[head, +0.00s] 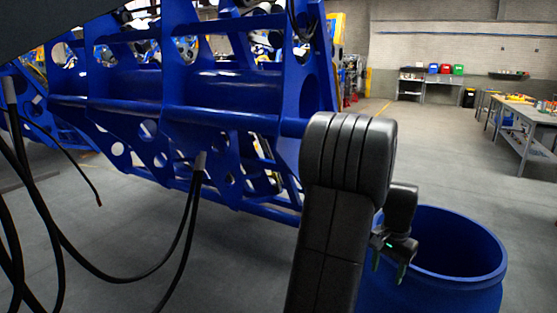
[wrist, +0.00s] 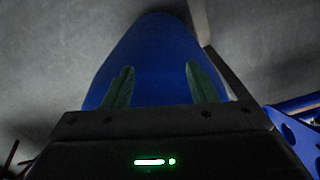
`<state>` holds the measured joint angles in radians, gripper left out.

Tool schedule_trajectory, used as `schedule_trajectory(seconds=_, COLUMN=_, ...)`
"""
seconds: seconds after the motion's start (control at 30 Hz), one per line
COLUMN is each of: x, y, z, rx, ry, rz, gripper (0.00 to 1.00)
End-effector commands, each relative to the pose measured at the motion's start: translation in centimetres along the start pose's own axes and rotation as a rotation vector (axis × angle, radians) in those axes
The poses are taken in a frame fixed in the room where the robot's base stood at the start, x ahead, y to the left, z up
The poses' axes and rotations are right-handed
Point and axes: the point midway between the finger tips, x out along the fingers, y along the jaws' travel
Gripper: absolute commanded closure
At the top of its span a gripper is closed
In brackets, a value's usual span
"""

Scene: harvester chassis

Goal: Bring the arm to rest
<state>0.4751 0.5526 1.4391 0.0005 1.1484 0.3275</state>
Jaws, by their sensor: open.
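My arm is folded up in the middle right of the head view. My gripper (head: 388,262) hangs at its end, pointing down, in front of the left part of a blue barrel (head: 455,270). In the wrist view my gripper (wrist: 156,88) shows two green fingers spread apart with nothing between them. The blue barrel (wrist: 152,45) lies beyond the fingers in that view. I cannot tell whether the gripper is over the barrel's mouth or beside it.
The blue harvester chassis (head: 190,95) fills the left and middle, close to my arm. Black cables (head: 185,235) hang from it. Workbenches (head: 525,130) stand at the far right. Grey floor (head: 440,150) is free behind the barrel.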

Motion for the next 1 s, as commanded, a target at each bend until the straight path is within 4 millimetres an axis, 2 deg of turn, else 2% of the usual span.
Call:
schedule_trajectory(seconds=0.03, x=1.0, y=-0.9, z=0.2, rx=-0.022, ry=-0.002, rz=0.001, gripper=0.48)
schedule_trajectory(seconds=0.6, x=7.5, y=-9.2, z=2.7, rx=-0.256, ry=-0.002, rz=0.0, gripper=0.48)
schedule_trajectory(seconds=0.8, x=8.7, y=-10.9, z=3.4, rx=-0.305, ry=0.0, rz=0.0, gripper=0.48)
schedule_trajectory(seconds=1.0, x=9.0, y=-11.4, z=3.6, rx=-0.32, ry=0.0, rz=0.0, gripper=0.48)
